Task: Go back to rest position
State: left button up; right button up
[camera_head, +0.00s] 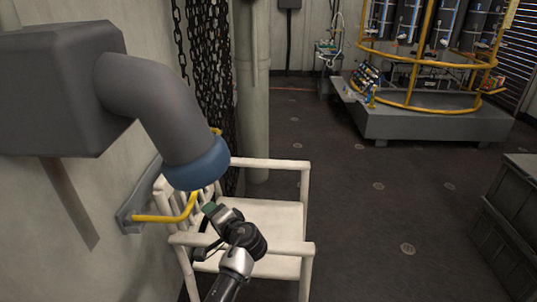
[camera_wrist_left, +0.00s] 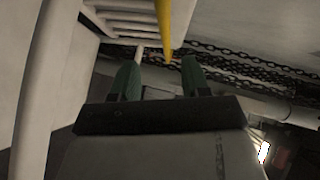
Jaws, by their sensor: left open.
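My left gripper (camera_head: 209,209) is in front of the wall, over the seat area of a white slatted chair (camera_head: 270,218). Its two green fingers stand apart in the left wrist view (camera_wrist_left: 160,78), with nothing held between them. A yellow bar (camera_head: 158,218) on a grey wall bracket (camera_head: 129,212) is close to the gripper. In the left wrist view the yellow bar (camera_wrist_left: 164,25) runs down toward the gap between the fingertips; I cannot tell how far it is from them. My right gripper is not in view.
A big grey pipe with a blue end (camera_head: 198,165) juts from the wall above the gripper. Chains (camera_head: 208,60) hang beside a column (camera_head: 254,100). A yellow-railed rig on a grey base (camera_head: 430,125) and dark crates (camera_head: 508,225) stand right. The floor between is clear.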

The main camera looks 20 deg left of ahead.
pick_arm(q)
jog(key=s+d+f+m+g+h+p, duration=0.1)
jog(key=s+d+f+h+p, duration=0.15)
jog(key=s+f, duration=0.45)
jog(key=s+d+f+m+g+h+p, duration=0.1)
jog(key=s+f+h, duration=0.2)
jog(key=f, duration=0.9)
jog(key=s+d+f+m+g+h+p, duration=0.1)
jog(key=s+d+f+h, duration=0.15)
jog(key=s+f, duration=0.45)
jog(key=s+f+n+g+h+p, duration=0.1)
jog(key=s+f, duration=0.3)
jog(key=s, duration=0.7)
jog(key=s+f+n+g+h+p, duration=0.1)
jog(key=s+f, duration=0.4)
jog(key=s, duration=0.7)
jog(key=s+f+n+g+h+p, duration=0.2)
jog(key=s+f, duration=0.3)
jog(key=s, duration=0.6)
jog(key=shift+s+d+n+h, duration=0.2)
jog(key=shift+d+n+h, duration=0.1)
jog(key=shift+d+h, duration=0.2)
